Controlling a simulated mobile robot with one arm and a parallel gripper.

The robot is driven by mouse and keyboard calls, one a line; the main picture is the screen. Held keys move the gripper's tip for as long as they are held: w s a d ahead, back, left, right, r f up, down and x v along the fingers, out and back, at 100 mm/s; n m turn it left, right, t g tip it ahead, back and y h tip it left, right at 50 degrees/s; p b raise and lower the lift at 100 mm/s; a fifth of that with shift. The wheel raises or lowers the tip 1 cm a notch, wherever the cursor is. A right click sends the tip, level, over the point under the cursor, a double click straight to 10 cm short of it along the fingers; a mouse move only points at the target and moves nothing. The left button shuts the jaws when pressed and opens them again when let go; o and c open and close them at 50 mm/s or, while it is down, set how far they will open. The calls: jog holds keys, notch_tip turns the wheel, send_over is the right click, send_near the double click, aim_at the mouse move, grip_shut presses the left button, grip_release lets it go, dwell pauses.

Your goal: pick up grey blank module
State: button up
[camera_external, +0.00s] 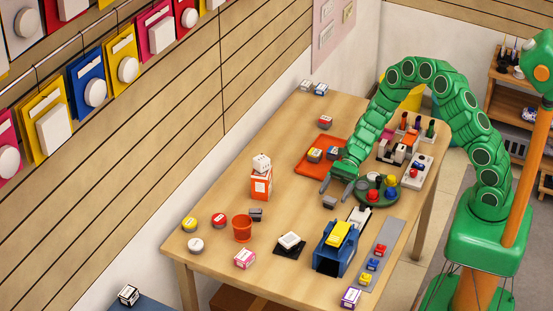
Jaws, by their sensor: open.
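A small grey block (329,202), which looks like the grey blank module, lies on the wooden table (210,247) near its middle. My gripper (335,191) is at the end of the green arm reaching in from the right. Its fingers are spread open and point down toward the grey block. The fingertips look just behind and above the block; I cannot tell the exact gap. Nothing shows between the fingers. Another small dark grey block (256,214) lies farther left, beside the red cup.
A round green tray (362,200) with coloured knobs is close at right. An orange mat (309,169) with small blocks lies behind. A blue box (327,262) with a yellow top stands in front. A red cup (242,228) and an orange box (261,186) stand left. Clear table lies between.

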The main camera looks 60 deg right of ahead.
aim_at(330, 199)
jog(key=shift+x, duration=2.15)
jog(key=shift+s+r, duration=0.1)
jog(key=c, duration=1)
jog(key=shift+c, duration=0.2)
